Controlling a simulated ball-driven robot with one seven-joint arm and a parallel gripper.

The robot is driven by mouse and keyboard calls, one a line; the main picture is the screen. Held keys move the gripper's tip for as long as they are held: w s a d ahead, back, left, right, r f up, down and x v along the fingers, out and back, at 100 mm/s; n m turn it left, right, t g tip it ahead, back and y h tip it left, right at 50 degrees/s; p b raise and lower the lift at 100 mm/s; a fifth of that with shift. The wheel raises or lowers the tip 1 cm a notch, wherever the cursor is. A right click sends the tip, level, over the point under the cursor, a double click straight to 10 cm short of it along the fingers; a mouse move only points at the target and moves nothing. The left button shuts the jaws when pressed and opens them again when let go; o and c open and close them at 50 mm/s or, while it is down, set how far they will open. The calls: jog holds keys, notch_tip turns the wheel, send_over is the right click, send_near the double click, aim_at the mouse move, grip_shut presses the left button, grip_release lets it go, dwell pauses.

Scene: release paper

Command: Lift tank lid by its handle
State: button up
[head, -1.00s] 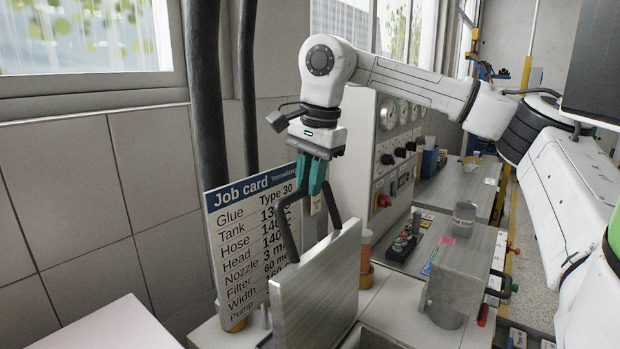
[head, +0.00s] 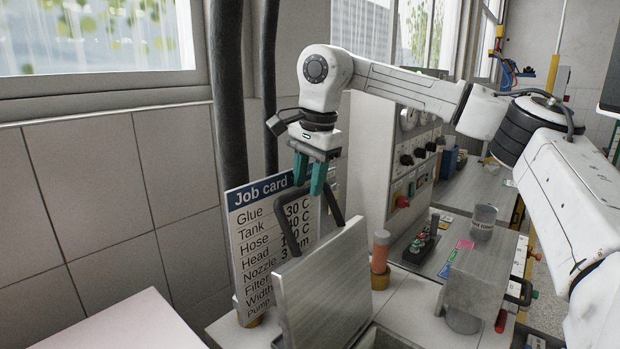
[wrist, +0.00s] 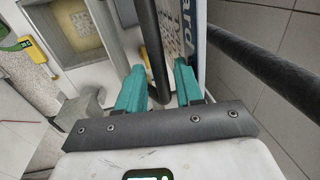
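The tank lid (head: 325,290) is a grey metal plate standing steeply raised at the tank's rim in the head view. Its dark bent handle (head: 285,220) rises from the lid's face toward my gripper. My gripper (head: 312,188) is above the lid, with its two teal fingers apart. In the wrist view, the dark handle bar (wrist: 152,45) runs between the fingers of my gripper (wrist: 160,82), with gaps showing beside it. The open tank (wrist: 85,42) shows a pale yellowish inside in the wrist view.
The job card (head: 258,225) stands close behind the lid and gripper. A control panel (head: 405,170) and a grey cup (head: 483,220) are farther right. Dark pipes (head: 229,100) run up the wall.

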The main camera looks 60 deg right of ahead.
jog(key=shift+o, duration=0.5)
notch_tip(320, 180, up, 11)
jog(key=s+b, duration=0.1)
jog(key=s, duration=0.1)
jog(key=shift+a+f, duration=0.2)
jog(key=shift+a, duration=0.05)
dwell(0.5)
